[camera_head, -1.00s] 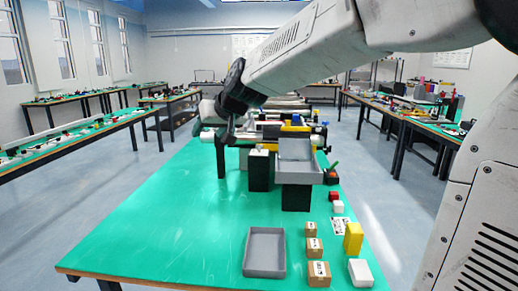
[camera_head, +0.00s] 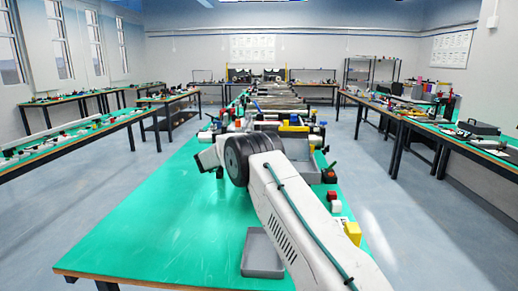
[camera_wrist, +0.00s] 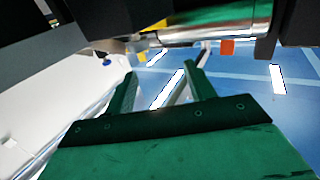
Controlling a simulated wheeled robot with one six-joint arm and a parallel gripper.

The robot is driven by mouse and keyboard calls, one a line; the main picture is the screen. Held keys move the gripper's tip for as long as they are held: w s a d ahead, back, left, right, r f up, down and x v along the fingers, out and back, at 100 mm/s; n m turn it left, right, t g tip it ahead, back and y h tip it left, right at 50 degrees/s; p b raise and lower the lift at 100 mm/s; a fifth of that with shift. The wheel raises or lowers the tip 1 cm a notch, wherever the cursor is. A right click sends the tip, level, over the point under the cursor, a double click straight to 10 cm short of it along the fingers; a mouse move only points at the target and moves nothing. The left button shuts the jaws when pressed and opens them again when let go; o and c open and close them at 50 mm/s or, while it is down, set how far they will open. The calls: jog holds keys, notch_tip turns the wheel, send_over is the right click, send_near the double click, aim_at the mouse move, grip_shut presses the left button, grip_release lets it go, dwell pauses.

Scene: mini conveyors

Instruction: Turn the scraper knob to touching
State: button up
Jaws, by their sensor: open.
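The mini conveyor (camera_head: 296,128) stands on the green table beyond my arm in the head view, partly hidden by it. In the wrist view, its metal roller (camera_wrist: 205,32) runs across the top, beside dark frame parts. A small orange-red block or knob (camera_wrist: 227,47) sits just below the roller, and a small blue knob (camera_wrist: 106,61) is at the left. I cannot tell which part is the scraper knob or its setting. My gripper (camera_wrist: 162,78) has its two fingers apart with nothing seen between them, below the roller in the picture. In the head view, the fingertips are not clear.
The green table (camera_head: 150,235) is bare at the front left. A grey tray (camera_head: 262,255) stands at the front, partly behind my arm. A yellow block (camera_head: 353,232) and small red and white pieces lie at the right edge. Side tables are apart, across open floor.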

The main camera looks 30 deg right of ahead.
jog(key=d, duration=0.3)
jog(key=d+f+g, duration=0.1)
jog(key=d, duration=0.2)
jog(key=w+d+f+m+g+h, duration=0.1)
jog(key=d, duration=0.2)
jog(key=shift+d, duration=0.1)
jog(key=c, duration=1)
